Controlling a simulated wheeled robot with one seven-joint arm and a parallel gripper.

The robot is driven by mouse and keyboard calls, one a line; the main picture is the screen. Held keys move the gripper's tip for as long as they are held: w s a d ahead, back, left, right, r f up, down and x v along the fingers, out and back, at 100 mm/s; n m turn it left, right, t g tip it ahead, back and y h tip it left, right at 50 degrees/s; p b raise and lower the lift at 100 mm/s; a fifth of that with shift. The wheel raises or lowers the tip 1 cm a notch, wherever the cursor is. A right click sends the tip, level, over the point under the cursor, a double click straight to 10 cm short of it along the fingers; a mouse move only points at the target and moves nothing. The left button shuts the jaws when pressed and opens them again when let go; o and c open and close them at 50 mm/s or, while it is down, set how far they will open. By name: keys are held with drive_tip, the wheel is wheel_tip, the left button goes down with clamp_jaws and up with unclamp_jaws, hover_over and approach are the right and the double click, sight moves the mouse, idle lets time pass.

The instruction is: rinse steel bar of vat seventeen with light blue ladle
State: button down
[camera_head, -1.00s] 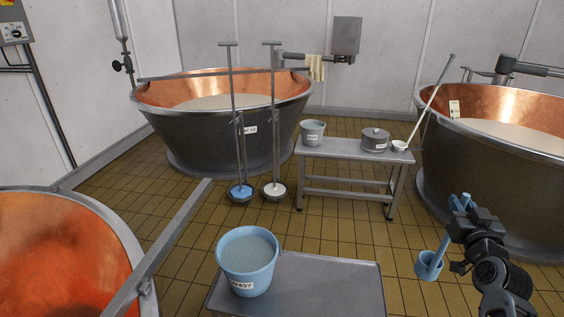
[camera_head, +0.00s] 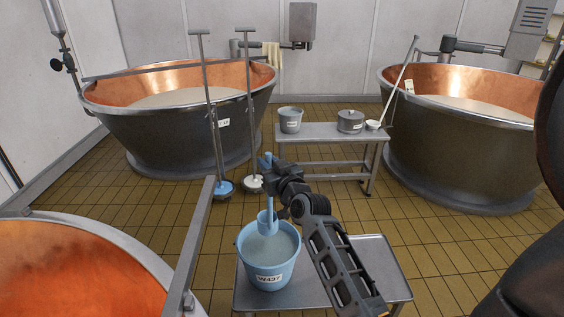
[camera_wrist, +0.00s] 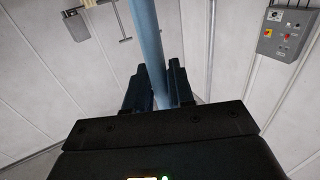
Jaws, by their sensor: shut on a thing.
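My gripper (camera_head: 270,182) is shut on the upright handle of the light blue ladle (camera_head: 268,222). The handle also shows between the fingers in the wrist view (camera_wrist: 148,45). The ladle's cup is at the far rim of a light blue bucket (camera_head: 268,278) marked W437, which holds cloudy liquid; I cannot tell how far the cup is above or inside it. A steel bar (camera_head: 198,235) slopes over the edge of the near left copper vat (camera_head: 140,262). Another steel bar (camera_head: 175,68) crosses the back left vat (camera_head: 155,138). The vat numbers are not clearly legible.
The bucket stands on a low steel table (camera_head: 370,265). Behind are a steel bench (camera_head: 320,133) with a grey bucket, a lidded pot and a white ladle, two long-handled tools (camera_head: 222,187), and the right vat (camera_head: 450,165). Tiled floor lies open between.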

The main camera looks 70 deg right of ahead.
sight(268, 155)
wheel_tip(268, 155, down, 18)
drive_tip(key=b, duration=1.6)
drive_tip(key=shift+w+a+r, duration=0.1)
drive_tip(key=shift+r, duration=0.25)
wheel_tip(268, 155, up, 20)
drive_tip(key=p, duration=1.6)
drive_tip(key=shift+r+p, duration=0.2)
drive_tip(key=shift+p, duration=0.2)
